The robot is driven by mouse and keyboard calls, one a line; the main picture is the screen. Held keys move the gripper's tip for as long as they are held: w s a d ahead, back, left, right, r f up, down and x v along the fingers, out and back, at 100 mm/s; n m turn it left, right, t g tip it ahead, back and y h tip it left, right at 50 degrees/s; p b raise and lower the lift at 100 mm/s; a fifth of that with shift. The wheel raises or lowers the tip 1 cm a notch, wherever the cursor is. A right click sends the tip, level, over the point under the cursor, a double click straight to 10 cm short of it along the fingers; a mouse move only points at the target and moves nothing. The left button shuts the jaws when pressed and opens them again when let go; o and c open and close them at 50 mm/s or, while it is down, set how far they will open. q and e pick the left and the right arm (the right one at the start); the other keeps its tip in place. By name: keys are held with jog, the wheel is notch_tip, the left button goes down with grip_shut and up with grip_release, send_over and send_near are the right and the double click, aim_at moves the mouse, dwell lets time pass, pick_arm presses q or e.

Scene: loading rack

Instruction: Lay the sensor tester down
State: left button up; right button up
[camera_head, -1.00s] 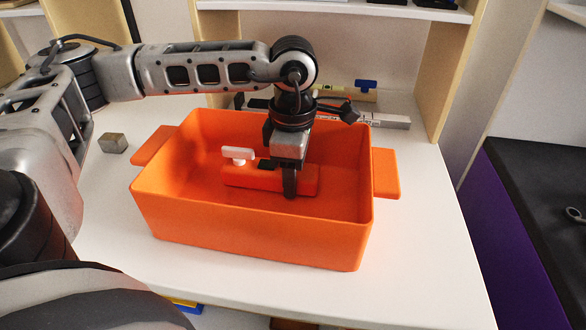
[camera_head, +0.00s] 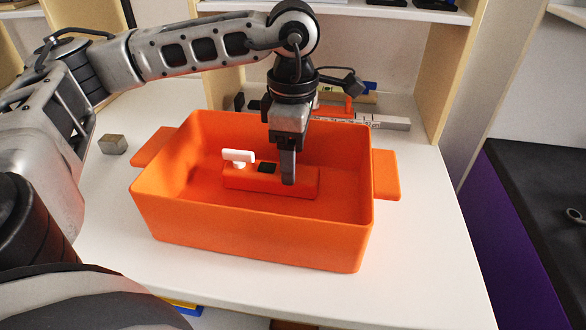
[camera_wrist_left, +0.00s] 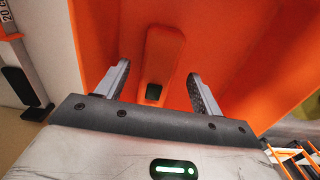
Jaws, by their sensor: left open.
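The sensor tester, an orange block (camera_head: 240,181) with a black square and a white T-shaped knob on top, lies flat on the floor of the orange bin (camera_head: 250,233). In the left wrist view the tester (camera_wrist_left: 161,48) shows between the fingers, with its black square near the gripper; the white knob is not seen there. My left gripper (camera_head: 288,182) points down inside the bin, over the right part of the tester. In the left wrist view the gripper (camera_wrist_left: 160,85) has its fingers spread apart, with a gap on both sides of the tester. My right gripper is not in view.
The bin walls surround my left gripper. A grey block (camera_head: 112,144) sits left of the bin on the white table (camera_head: 425,215). A grey marked bar (camera_head: 385,121) and a yellow item with blue (camera_head: 345,97) lie behind the bin. The table right of the bin is clear.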

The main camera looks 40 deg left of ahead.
pick_arm(q)
notch_tip(320, 180, up, 8)
jog(key=shift+f, duration=0.25)
dwell(0.5)
